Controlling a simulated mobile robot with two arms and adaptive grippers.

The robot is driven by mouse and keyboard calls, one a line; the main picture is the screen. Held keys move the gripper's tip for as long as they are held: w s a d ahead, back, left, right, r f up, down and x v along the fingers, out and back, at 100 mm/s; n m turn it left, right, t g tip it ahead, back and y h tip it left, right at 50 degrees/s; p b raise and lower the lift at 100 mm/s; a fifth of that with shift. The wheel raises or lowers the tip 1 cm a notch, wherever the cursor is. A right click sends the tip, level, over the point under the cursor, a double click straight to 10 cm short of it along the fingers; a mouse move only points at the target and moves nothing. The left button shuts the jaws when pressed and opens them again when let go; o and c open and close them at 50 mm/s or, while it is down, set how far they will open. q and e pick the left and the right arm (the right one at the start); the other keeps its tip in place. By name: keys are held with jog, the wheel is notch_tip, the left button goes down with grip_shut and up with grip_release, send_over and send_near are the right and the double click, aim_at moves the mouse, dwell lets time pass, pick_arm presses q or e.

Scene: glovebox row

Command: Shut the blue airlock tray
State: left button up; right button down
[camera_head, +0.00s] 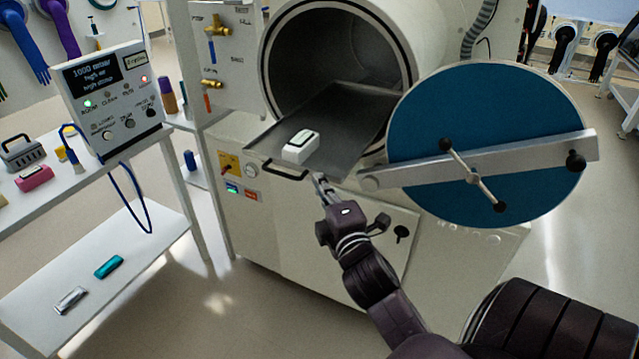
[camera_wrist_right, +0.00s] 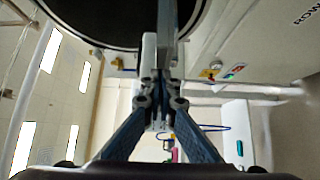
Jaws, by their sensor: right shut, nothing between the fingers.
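The airlock tray (camera_head: 345,120) is a flat dark grey sheet, pulled part way out of the round chamber (camera_head: 283,77). A dark bar handle (camera_head: 278,172) is on its front edge. A small white box with a dark top (camera_head: 300,146) lies on the tray. The blue round airlock door (camera_head: 430,115) stands open at the right. My right gripper (camera_head: 319,180) is shut and empty, at the tray's front edge just right of the handle. I cannot tell whether it touches the tray. In the right wrist view its fingers (camera_wrist_right: 166,40) are together below the dark chamber opening. My left gripper is not in view.
The door's metal arm (camera_head: 530,153) with black knobs sticks out at the right. A white shelf table (camera_head: 140,235) with a pressure controller (camera_head: 110,95) and small items stands at the left. The floor between is clear.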

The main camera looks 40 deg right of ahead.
aim_at(351, 147)
jog(key=w+d+p, duration=0.1)
jog(key=w+d, duration=0.1)
jog(key=d, duration=0.3)
jog(key=w+d, duration=0.2)
jog(key=d, duration=0.3)
jog(key=w+d+p, duration=0.1)
jog(key=w+d, duration=0.1)
jog(key=d, duration=0.3)
jog(key=shift+w+d+p, duration=0.2)
jog(key=shift+d+p, duration=0.05)
jog(key=shift+p, duration=0.1)
jog(key=shift+w+d, duration=0.25)
jog(key=shift+d, duration=0.25)
jog(key=shift+f, duration=0.1)
